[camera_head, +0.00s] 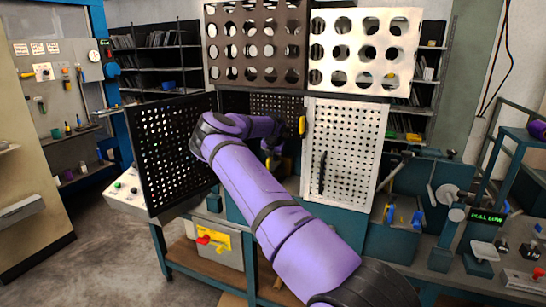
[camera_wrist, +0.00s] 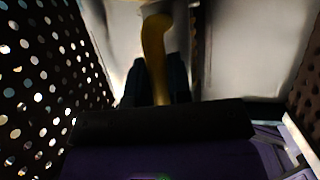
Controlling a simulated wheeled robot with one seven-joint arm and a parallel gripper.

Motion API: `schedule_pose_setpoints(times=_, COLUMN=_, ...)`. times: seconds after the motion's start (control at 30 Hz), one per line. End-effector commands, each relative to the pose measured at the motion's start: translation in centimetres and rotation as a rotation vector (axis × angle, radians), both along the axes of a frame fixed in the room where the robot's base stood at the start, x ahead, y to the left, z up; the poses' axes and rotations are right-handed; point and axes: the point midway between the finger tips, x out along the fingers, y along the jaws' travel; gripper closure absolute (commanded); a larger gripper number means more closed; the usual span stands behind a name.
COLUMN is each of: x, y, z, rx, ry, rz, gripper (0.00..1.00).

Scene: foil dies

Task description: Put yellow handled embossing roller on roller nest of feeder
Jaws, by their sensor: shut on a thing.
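My gripper (camera_head: 268,153) is deep between the two open perforated doors of a cabinet, mostly hidden by my arm in the head view. In the wrist view my gripper (camera_wrist: 157,82) has its dark fingers closed on either side of a yellow handle (camera_wrist: 157,45). The handle stands upright in the picture, with a rounded, slightly bent top. Whatever is joined to its lower end is hidden, so I cannot see a roller body. I cannot clearly make out the feeder's roller nest in either view.
The left black perforated door (camera_head: 175,150) and right white perforated door (camera_head: 343,155) flank my arm closely. A yellow pull (camera_head: 302,126) is on the white door's edge. At right is a teal bench machine (camera_head: 440,215) with a green-lettered display (camera_head: 487,217). A grey box (camera_head: 208,240) sits below.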

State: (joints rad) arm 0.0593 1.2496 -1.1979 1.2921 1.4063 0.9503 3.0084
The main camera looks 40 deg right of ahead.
Motion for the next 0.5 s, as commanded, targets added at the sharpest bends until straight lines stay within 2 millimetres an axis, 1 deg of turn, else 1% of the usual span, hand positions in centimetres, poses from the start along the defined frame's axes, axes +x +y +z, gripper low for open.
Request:
schedule_pose_setpoints(times=0.47, x=0.01, y=-0.09, z=-0.45, rx=-0.003, ry=-0.002, rz=0.000, gripper=1.00)
schedule_pose_setpoints(times=0.5, x=0.02, y=-0.08, z=-0.45, rx=-0.003, ry=-0.002, rz=0.000, gripper=0.74)
